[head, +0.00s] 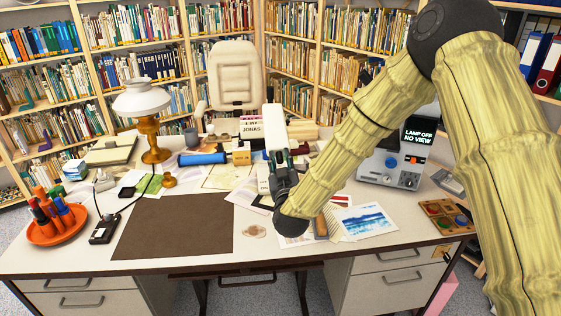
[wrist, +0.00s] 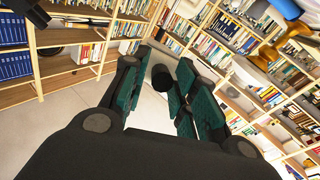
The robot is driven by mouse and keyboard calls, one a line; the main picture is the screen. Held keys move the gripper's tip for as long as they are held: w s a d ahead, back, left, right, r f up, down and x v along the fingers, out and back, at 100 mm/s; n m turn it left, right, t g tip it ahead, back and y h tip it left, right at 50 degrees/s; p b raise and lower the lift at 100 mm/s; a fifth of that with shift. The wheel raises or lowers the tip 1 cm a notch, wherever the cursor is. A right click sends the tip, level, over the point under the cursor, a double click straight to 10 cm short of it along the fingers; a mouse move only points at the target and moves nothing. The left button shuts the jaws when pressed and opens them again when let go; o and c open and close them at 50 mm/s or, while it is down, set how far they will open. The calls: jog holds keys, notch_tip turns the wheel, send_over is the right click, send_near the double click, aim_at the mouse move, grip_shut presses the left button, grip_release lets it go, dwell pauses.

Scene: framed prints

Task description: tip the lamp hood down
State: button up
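My gripper (head: 277,160) is over the middle of the desk, its fingers pointing away from me. In the wrist view the gripper's teal-padded fingers (wrist: 160,95) stand apart with a gap between them. A white upright hood-like piece (head: 272,122) stands directly beyond the fingertips in the head view; its lower end is hidden by the gripper. A short black cylinder (wrist: 163,78) shows between the fingers in the wrist view; contact cannot be told. A brass lamp with a white shade (head: 141,100) stands upright at the back left, well apart from my gripper.
A grey device (head: 390,165) at the right has a screen reading "LAMP OFF NO VIEW". A blue tube (head: 203,159) lies left of my gripper. An orange tray (head: 57,232) holds markers at the left. The brown desk mat (head: 175,228) is clear. A white chair (head: 235,75) stands behind.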

jog(key=shift+o, duration=0.3)
jog(key=s+d+f, duration=0.1)
jog(key=s, duration=1)
jog(key=shift+s+d+f, duration=0.15)
jog(key=shift+s+d, duration=0.05)
jog(key=shift+s, duration=0.2)
jog(key=shift+f, duration=0.1)
jog(key=s+d+f+g, duration=0.3)
jog(key=s+f, duration=0.1)
jog(key=f, duration=0.5)
jog(key=s+d+f+m+g, duration=0.1)
jog(key=s+d+f+g, duration=0.3)
jog(key=f, duration=0.6)
jog(key=s+d+f+g, duration=0.2)
jog(key=s+f, duration=0.3)
jog(key=f, duration=0.4)
jog(key=s+d+f+m+g, duration=0.1)
jog(key=s+d+f+g, duration=0.2)
jog(key=s, duration=0.6)
jog(key=s+d+f+m+g+h, duration=0.1)
jog(key=s+d+f+g, duration=0.2)
jog(key=s, duration=0.6)
jog(key=s+d+f+m+g+h, duration=0.1)
jog(key=s+d+f+g, duration=0.3)
jog(key=s, duration=0.6)
notch_tip(320, 180, down, 4)
jog(key=shift+d+r, duration=0.1)
jog(key=shift+d, duration=1.15)
